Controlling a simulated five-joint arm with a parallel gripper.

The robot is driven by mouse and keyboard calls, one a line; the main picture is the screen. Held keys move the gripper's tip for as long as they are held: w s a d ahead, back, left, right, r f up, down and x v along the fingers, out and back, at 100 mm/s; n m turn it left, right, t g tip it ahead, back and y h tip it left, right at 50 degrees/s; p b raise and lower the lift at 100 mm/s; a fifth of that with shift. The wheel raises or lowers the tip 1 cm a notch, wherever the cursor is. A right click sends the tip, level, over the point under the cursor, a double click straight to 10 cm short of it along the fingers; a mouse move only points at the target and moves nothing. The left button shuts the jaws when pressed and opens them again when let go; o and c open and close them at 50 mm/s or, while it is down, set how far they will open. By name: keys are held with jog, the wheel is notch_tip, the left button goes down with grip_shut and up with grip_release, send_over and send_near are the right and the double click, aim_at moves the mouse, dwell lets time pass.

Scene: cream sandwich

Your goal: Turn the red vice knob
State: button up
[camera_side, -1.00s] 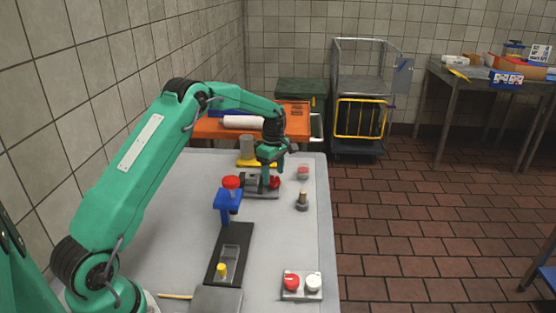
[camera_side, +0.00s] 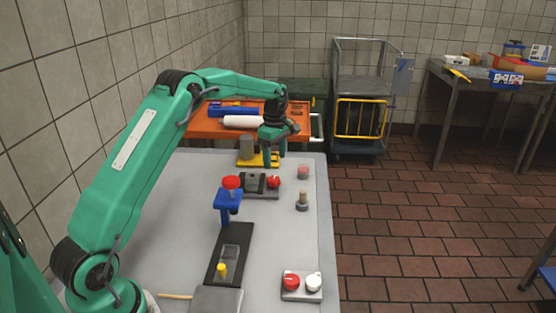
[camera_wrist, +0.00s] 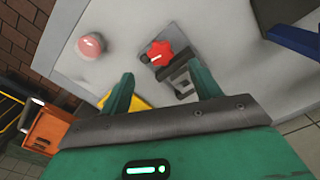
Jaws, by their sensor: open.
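The red vice knob (camera_side: 273,182) sits at the right end of the small grey vice (camera_side: 252,188) on its dark base plate, on the light grey table. In the wrist view the star-shaped red knob (camera_wrist: 160,53) lies ahead of my fingertips, with the vice jaws (camera_wrist: 183,82) beside it. My gripper (camera_side: 274,160) is above the table, behind and above the knob, apart from it. In the wrist view its two fingers (camera_wrist: 163,85) are spread with nothing between them.
A red button (camera_side: 303,172) and a small grey post (camera_side: 302,201) stand to the right. A yellow base with a grey cylinder (camera_side: 247,151) is behind. The table's right side is mostly clear.

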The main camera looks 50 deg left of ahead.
aim_at(275, 179)
jog(key=shift+f, duration=0.15)
jog(key=shift+f, duration=3.8)
jog(key=shift+c, duration=0.4)
jog(key=c, duration=0.9)
jog(key=shift+m, duration=0.3)
jog(key=shift+m, duration=0.5)
